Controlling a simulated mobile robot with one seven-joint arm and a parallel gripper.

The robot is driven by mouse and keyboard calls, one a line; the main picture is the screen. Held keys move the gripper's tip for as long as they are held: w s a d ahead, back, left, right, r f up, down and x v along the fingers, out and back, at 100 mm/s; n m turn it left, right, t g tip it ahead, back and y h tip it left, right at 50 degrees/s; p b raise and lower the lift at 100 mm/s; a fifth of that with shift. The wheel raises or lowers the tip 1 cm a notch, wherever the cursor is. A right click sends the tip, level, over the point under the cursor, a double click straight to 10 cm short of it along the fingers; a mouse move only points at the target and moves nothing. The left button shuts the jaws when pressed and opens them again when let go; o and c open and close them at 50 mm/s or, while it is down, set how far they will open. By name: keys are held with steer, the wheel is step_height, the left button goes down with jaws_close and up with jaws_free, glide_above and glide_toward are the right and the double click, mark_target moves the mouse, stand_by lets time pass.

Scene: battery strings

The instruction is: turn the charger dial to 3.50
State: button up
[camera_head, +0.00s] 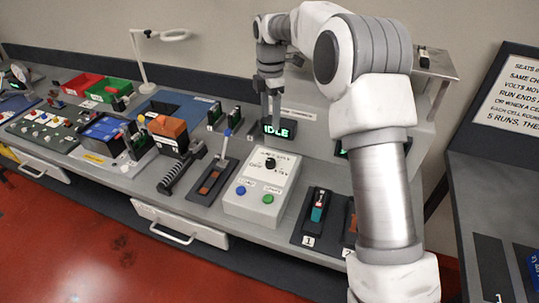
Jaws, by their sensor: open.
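A white control box (253,202) sits on the grey bench near the middle of the head view. Its top panel carries a black dial knob (270,163) with small lettering around it. I cannot read the dial's setting. Below the knob are a blue button (241,190) and a green button (267,198). A small display (277,131) behind the box reads "IDLE" in green. My gripper (271,112) points down in front of that display, above and behind the dial and apart from it. It is open and looks empty.
A lever switch (217,174) stands left of the box. A numbered slot holding a teal cell (318,212) is to its right. An orange-topped black unit (168,137), red bin (80,84) and green bin (110,90) lie left. A lamp (140,60) rises behind.

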mark_target(270, 161)
step_height(270, 161, down, 16)
steer(key=shift+f+p, duration=0.2)
steer(key=shift+p, duration=0.2)
steer(key=shift+c, duration=0.3)
jaws_close()
